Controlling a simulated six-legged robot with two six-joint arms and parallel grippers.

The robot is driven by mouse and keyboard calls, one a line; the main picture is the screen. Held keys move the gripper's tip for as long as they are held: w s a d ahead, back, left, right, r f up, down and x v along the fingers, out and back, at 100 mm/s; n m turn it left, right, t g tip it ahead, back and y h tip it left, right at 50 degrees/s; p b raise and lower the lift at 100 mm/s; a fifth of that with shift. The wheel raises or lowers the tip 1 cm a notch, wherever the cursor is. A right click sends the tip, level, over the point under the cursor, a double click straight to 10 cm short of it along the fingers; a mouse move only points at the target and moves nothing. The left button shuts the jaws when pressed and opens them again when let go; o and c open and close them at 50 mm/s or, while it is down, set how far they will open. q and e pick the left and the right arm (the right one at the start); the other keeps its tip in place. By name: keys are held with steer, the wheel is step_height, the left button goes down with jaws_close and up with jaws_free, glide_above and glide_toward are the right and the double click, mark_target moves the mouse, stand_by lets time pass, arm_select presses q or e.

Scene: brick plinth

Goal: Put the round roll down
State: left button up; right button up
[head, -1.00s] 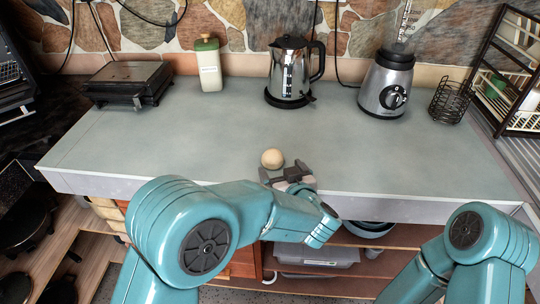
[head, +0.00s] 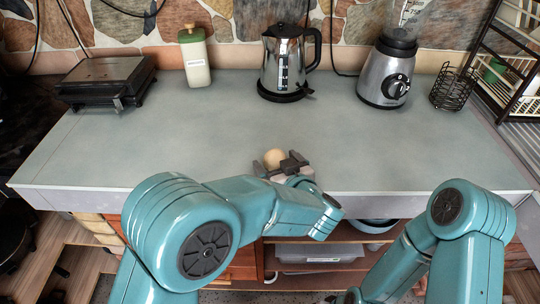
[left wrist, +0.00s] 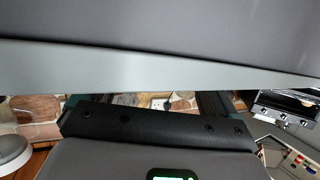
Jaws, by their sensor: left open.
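The round roll (head: 274,157) is a small pale tan ball near the front edge of the grey-green counter (head: 200,140) in the head view. My left gripper (head: 280,165) is open, with its dark fingers at the near side of the roll, one to its left and one to its right. The fingers hide the roll's lower part, so I cannot tell whether they touch it or exactly how it rests. The roll does not show clearly in the left wrist view. My right arm is at the lower right, and its gripper does not show.
At the back stand a dark grill press (head: 108,80), a white bottle with a green top (head: 195,60), a steel kettle (head: 284,65), a blender (head: 388,75) and a black wire basket (head: 453,90). A dish rack (head: 510,70) is at the right. The middle of the counter is clear.

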arm_select(q)
steer(key=shift+s+d, duration=0.1)
steer(key=shift+d, duration=0.15)
steer(key=shift+a, duration=0.1)
steer(key=c, duration=0.9)
steer(key=shift+c, duration=1.4)
